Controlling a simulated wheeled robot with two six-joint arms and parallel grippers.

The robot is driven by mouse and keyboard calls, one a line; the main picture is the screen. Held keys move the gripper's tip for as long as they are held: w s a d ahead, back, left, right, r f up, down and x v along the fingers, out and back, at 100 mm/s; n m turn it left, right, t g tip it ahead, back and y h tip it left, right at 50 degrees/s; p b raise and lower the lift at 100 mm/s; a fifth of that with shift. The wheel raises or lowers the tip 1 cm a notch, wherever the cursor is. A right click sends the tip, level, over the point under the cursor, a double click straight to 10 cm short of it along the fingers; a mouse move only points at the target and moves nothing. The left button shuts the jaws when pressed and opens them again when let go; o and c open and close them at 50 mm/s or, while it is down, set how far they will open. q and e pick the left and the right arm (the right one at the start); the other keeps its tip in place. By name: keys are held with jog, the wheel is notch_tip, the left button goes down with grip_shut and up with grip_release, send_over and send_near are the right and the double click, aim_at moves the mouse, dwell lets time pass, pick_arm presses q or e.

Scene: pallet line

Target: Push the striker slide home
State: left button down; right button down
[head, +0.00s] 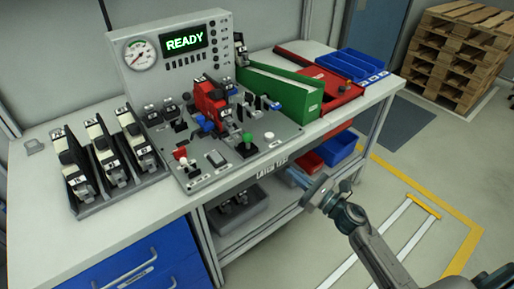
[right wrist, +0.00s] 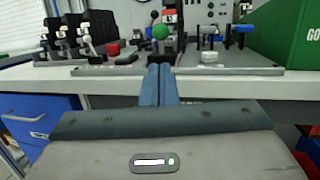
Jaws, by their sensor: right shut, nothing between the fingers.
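The test fixture (head: 228,160) is a grey plate on the bench with a red block (head: 210,103) and blue parts at its middle. A green-knobbed lever (head: 247,138) stands near its front. I cannot tell for certain which part is the striker slide. My right gripper (head: 320,193) is in front of the bench edge, right of the fixture and apart from it. In the right wrist view its blue-grey fingers (right wrist: 160,82) are together and empty. They point toward the fixture, with the green knob (right wrist: 160,32) behind and above them. My left gripper is out of view.
A rack of black latch units (head: 104,160) is at left. A green bin (head: 285,90), a red tray (head: 325,95) and blue bins (head: 352,66) are at right. A shelf lies below the bench.

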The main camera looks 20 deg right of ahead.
jog(key=p, duration=0.7)
send_near(243, 139)
jog(key=w, duration=0.4)
jog(key=shift+w+a+r, duration=0.35)
jog(key=shift+w+a, duration=0.1)
